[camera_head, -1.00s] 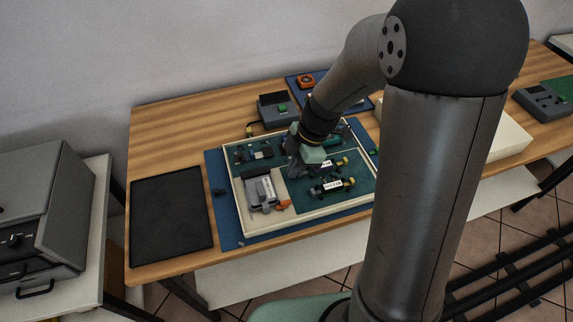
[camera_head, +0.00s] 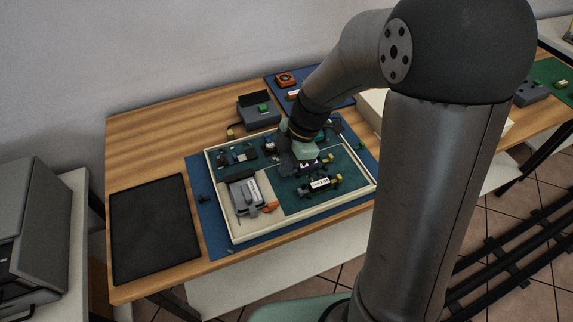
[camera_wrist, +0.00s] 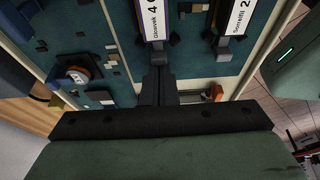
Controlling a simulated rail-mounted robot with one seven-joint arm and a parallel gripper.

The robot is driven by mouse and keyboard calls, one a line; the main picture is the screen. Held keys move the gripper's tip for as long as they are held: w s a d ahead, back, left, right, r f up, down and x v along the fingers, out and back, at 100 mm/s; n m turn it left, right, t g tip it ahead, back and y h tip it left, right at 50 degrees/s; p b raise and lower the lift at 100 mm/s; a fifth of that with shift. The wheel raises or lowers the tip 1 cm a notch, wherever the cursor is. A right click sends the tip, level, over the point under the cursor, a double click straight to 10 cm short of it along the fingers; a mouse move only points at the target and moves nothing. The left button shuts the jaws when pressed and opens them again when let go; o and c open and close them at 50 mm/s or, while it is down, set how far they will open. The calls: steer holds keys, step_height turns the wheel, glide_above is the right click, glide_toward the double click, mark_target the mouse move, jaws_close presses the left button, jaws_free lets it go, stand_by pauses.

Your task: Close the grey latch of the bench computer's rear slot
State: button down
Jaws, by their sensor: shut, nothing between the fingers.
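The bench computer is an open cream tray (camera_head: 228,224) with a dark green board (camera_head: 292,208). Two cards with white labels lie on the board: the rear card (camera_head: 308,163), partly hidden by my gripper, and the front card (camera_head: 320,183). In the wrist view they are the left card (camera_wrist: 154,14) and the right card (camera_wrist: 237,16), each with a dark grey end piece. I cannot tell for sure which piece is the latch or how it stands. My gripper (camera_head: 287,172) is shut and empty, over the board at the rear card's left end; its fingers (camera_wrist: 159,76) show just below that card's end piece.
A grey-white unit (camera_head: 245,194) with an orange part (camera_head: 270,207) fills the tray's front left. A black mat (camera_head: 153,228) lies left of the tray. A grey box with a green button (camera_head: 259,110) stands behind. Bare wood (camera_head: 160,140) is free at back left.

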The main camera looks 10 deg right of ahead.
mark_target(269, 181)
steer(key=a, duration=0.1)
steer(key=a+b, duration=0.1)
steer(key=a, duration=0.1)
steer(key=shift+s+a+f, duration=0.1)
steer(key=shift+s+f, duration=0.05)
steer(key=shift+s, duration=0.25)
steer(key=shift+a+r, duration=0.15)
steer(key=shift+r, duration=0.7)
steer(key=v, duration=0.8)
steer(key=shift+r, duration=0.25)
stand_by(0.5)
